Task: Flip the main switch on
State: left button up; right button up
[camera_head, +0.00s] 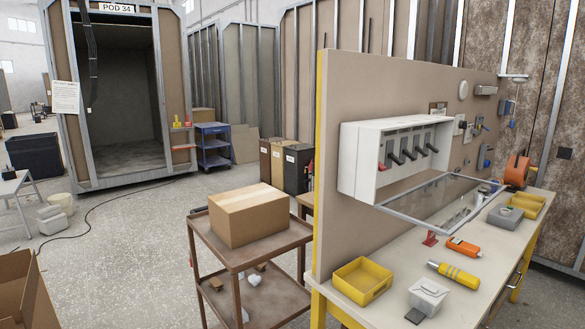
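A white breaker box (358,165) is mounted on the beige panel of the workbench at the right. Its clear framed cover (425,200) hangs open, tilted out over the bench top. Inside is a row of several switches. The leftmost has a red handle (381,166) that appears to point down; the black levers (408,154) to its right also slant down. I see no label that tells which one is the main switch. Neither of my grippers is in view.
On the bench top (400,285) lie a yellow bin (362,281), a yellow tool (454,273), an orange tool (463,247) and a small white box (428,296). A brown cart (210,244) with a cardboard box (248,213) stands left of the panel. Open floor (120,260) lies further left.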

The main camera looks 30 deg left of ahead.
aim_at(381, 167)
jog(key=u, duration=0.3)
jog(key=i, duration=1)
